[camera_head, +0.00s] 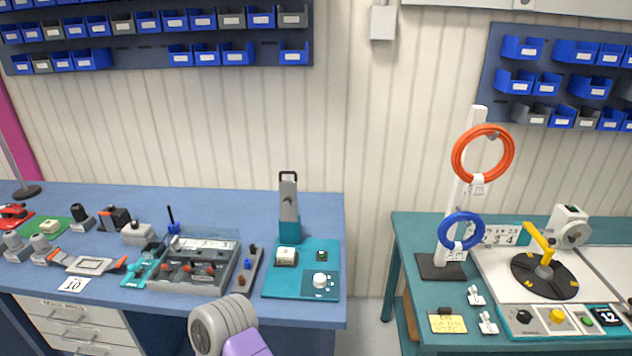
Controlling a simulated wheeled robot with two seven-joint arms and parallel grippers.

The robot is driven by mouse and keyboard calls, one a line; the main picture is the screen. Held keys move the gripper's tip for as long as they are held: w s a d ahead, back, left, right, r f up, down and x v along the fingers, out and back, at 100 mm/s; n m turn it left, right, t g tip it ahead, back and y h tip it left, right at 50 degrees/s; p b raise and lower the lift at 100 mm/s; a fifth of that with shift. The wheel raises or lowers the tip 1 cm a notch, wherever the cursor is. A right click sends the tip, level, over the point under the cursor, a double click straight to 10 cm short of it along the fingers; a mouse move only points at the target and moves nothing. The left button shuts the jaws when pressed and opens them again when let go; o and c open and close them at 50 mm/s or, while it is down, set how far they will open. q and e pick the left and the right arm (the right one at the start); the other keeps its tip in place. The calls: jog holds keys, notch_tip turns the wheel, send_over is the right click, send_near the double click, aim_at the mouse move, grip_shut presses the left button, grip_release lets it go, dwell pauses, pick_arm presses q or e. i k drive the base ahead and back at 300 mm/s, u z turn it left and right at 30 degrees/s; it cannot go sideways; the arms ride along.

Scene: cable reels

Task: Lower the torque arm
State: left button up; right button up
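A grey upright arm (289,205) with a black handle at its top stands on a teal base at the back of a teal board (272,284) on the blue bench. It is raised, close to vertical, and nothing touches it. A grey and purple part of my arm shows at the bottom, in front of the bench. Neither of my grippers shows.
Left of the board is a grey tray (190,284) with tools. On the right table (405,243) are a stand with orange (457,154) and blue (444,231) cable coils and a black disc (545,288) with a yellow arm (538,239). A gap separates bench and table.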

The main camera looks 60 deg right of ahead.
aim_at(287, 190)
jog(key=k, duration=0.35)
jog(key=z, duration=0.95)
